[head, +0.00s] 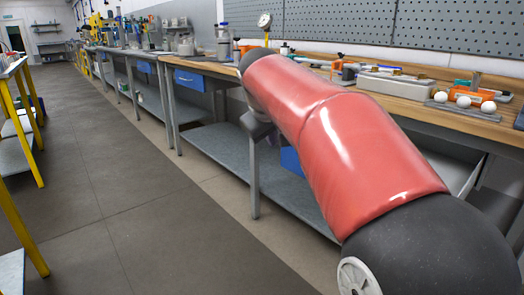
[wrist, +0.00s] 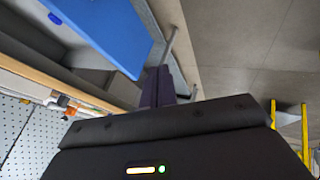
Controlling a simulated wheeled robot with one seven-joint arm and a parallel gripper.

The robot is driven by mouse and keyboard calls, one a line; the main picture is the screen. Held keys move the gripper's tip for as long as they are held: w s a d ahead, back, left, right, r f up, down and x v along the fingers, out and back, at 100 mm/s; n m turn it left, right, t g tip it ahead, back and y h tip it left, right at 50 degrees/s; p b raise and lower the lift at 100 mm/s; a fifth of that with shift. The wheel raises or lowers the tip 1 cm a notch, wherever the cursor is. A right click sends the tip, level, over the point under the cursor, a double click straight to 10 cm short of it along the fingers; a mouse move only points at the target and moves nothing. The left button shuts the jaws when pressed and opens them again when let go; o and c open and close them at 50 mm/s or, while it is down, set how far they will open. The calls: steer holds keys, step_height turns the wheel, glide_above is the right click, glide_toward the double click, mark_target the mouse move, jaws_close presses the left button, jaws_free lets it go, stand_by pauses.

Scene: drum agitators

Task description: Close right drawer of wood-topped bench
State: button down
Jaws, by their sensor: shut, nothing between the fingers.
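The wood-topped bench (head: 405,98) runs along the right of the head view. A blue drawer front (head: 190,80) shows at its left part. A second blue panel (head: 290,160) shows low beside my red arm, which hides most of it. In the wrist view a large blue drawer panel (wrist: 105,32) stands out from the bench's wooden edge (wrist: 60,76), with grey space between them. My gripper (wrist: 157,84) has its dark fingers together and empty, close to the panel's lower corner; contact cannot be told.
A grey lower shelf (head: 215,147) and a bench leg (head: 254,180) stand beneath the bench. Tools, white balls and a grey case (head: 397,84) lie on top. Yellow-framed racks (head: 22,125) line the left. The grey floor (head: 120,190) between is clear.

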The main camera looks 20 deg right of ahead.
glide_toward(288, 159)
step_height(288, 159, down, 4)
steer(key=a, duration=0.2)
steer(key=w+d, duration=0.2)
steer(key=shift+d, duration=0.3)
steer(key=shift+w+d, duration=0.2)
steer(key=shift+d, duration=0.15)
steer(key=shift+d, duration=0.1)
